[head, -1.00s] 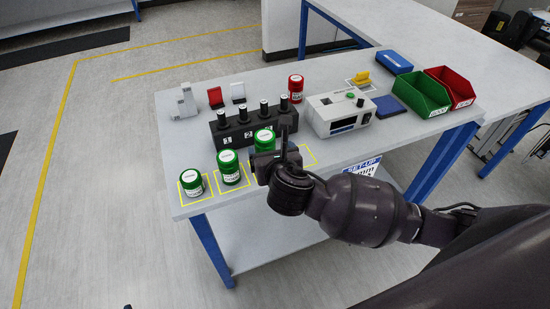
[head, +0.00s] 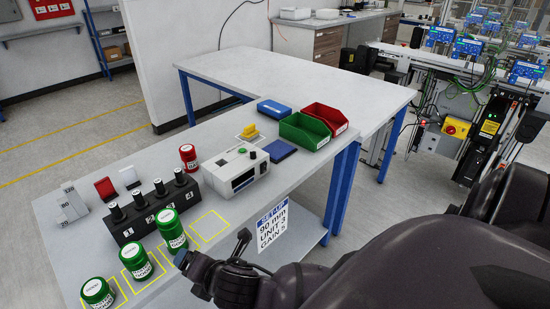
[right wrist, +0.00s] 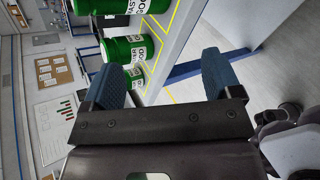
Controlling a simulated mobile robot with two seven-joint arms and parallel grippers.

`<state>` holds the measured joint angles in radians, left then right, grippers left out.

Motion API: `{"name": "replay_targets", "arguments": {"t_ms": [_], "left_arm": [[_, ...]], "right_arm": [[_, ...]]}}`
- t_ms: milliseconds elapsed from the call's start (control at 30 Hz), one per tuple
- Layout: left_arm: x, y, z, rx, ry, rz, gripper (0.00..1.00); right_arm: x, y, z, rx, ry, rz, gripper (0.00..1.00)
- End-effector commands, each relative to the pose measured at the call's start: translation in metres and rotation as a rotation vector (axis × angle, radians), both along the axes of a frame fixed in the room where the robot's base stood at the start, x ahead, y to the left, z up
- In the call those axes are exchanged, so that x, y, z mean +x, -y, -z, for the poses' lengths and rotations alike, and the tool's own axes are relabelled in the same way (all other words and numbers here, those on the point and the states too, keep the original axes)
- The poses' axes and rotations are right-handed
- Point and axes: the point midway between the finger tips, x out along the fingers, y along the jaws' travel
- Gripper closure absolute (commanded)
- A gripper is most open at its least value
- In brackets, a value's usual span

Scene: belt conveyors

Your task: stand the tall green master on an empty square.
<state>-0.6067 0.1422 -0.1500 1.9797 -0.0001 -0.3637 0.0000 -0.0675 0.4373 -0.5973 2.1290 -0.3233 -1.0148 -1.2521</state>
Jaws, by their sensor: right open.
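Three green masters with white lids stand upright along the front of the bench: a left one (head: 97,292), a middle one (head: 135,262) and a right one (head: 172,232), which looks tallest. The left and middle ones stand on yellow-outlined squares; the outline around the right one is partly hidden. An empty yellow square (head: 209,227) lies to its right. My right gripper (head: 212,250) is open and empty at the bench's front edge, apart from the masters. The right wrist view shows its blue fingers (right wrist: 165,65) spread, with green masters (right wrist: 128,50) beyond. My left gripper is out of view.
Behind the masters stands a black numbered block (head: 152,210) with several posts. A white instrument (head: 234,170), a red can (head: 188,157), grey gauge blocks (head: 70,207), and green (head: 305,131) and red (head: 326,118) bins stand farther back.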

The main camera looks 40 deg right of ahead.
Motion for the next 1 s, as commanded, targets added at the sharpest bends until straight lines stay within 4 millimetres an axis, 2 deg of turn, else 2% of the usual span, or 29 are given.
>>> {"name": "replay_targets", "arguments": {"t_ms": [33,200,400,500,700,1000], "left_arm": [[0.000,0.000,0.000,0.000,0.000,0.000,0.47],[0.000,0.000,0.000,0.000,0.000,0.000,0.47],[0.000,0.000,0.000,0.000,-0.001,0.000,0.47],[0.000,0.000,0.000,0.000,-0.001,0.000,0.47],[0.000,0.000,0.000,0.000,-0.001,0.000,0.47],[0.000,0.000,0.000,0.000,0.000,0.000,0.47]], "right_arm": [[-0.008,0.005,0.014,0.141,-0.029,0.076,0.16],[-0.032,0.028,0.051,0.619,-0.089,0.355,0.16],[-0.073,0.068,0.090,1.151,-0.106,0.721,0.16],[-0.094,0.088,0.104,1.363,-0.087,0.878,0.16],[-0.122,0.114,0.119,1.608,-0.040,1.057,0.16],[-0.127,0.118,0.121,1.651,-0.029,1.084,0.16]]}}
